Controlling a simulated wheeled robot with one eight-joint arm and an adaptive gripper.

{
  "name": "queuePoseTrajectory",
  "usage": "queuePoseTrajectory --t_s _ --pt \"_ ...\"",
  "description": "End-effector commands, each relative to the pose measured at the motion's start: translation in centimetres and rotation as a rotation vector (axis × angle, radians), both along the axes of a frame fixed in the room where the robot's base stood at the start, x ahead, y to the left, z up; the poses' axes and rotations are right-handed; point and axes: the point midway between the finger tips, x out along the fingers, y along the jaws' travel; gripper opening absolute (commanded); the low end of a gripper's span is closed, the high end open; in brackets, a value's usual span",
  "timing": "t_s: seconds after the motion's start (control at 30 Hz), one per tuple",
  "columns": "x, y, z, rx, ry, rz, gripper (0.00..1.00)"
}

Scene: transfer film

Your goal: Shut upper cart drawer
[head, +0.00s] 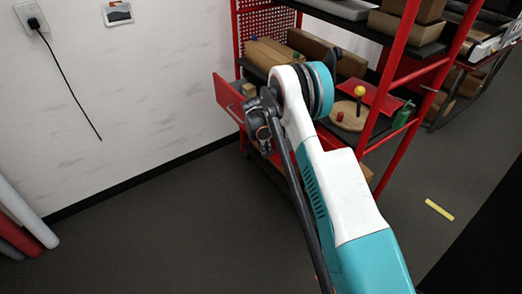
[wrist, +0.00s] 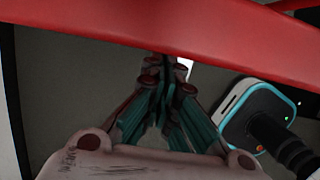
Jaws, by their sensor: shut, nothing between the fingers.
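The red cart (head: 396,68) stands against the wall at the back. The red front of the upper cart drawer (head: 229,98) sticks out from the cart's left side, so the drawer is open. In the wrist view a red band, apparently the drawer front (wrist: 160,27), crosses the top of the picture. My gripper (wrist: 165,65) is shut and empty, its fingertips close to the band's lower edge. I cannot tell if they touch it. In the head view my wrist hangs just in front of the drawer's right part, and the fingertips are hard to make out.
The cart's shelves hold cardboard boxes (head: 268,52), a red tray (head: 369,97), a yellow ball (head: 360,91) and a green can (head: 402,115). Rolls (head: 22,222) lean at the far left. A yellow strip (head: 439,210) lies on the floor. The floor left of my arm is clear.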

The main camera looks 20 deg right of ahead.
Motion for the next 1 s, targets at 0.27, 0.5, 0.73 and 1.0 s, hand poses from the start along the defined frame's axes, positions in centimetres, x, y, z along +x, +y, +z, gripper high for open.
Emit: queuePoseTrajectory --t_s 0.27,0.5,0.73,1.0 --pt "0.1 -0.2 0.1 0.0 0.0 0.0 0.0" --pt "0.7 -2.1 -0.1 -0.001 0.0 -0.002 0.0" --pt "2.6 -8.2 -0.2 -0.001 -0.001 -0.005 0.0" --pt "3.8 -11.7 0.0 -0.001 0.0 0.0 0.0"
